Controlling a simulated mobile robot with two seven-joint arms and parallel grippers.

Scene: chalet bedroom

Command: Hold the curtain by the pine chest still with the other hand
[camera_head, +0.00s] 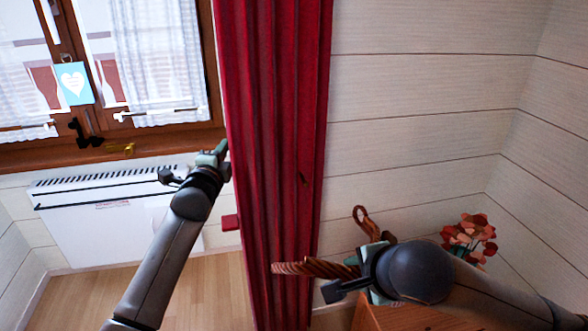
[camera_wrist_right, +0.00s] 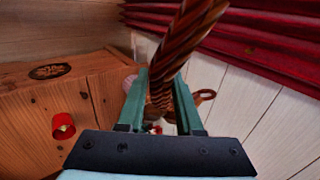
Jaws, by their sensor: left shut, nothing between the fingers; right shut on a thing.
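The red curtain (camera_head: 275,120) hangs in folds beside the window, and its folds cross the top right of the right wrist view (camera_wrist_right: 250,40). My left gripper (camera_head: 219,150) is shut and empty at the curtain's left edge; I cannot tell whether it touches the cloth. My right gripper (camera_head: 372,262) is shut on a brown twisted rope (camera_head: 310,268), which also shows between the fingers in the right wrist view (camera_wrist_right: 180,50). One rope end reaches across the front of the curtain; a looped end (camera_head: 361,220) sticks up behind the gripper. The pine chest (camera_head: 400,318) is partly hidden below my right arm.
Red and pink flowers (camera_head: 470,238) stand near the wall behind my right arm. A small red cup-like object (camera_wrist_right: 63,126) is on the wood at left in the right wrist view. A white radiator (camera_head: 100,215) is under the window (camera_head: 140,60). The wooden floor (camera_head: 215,290) is clear.

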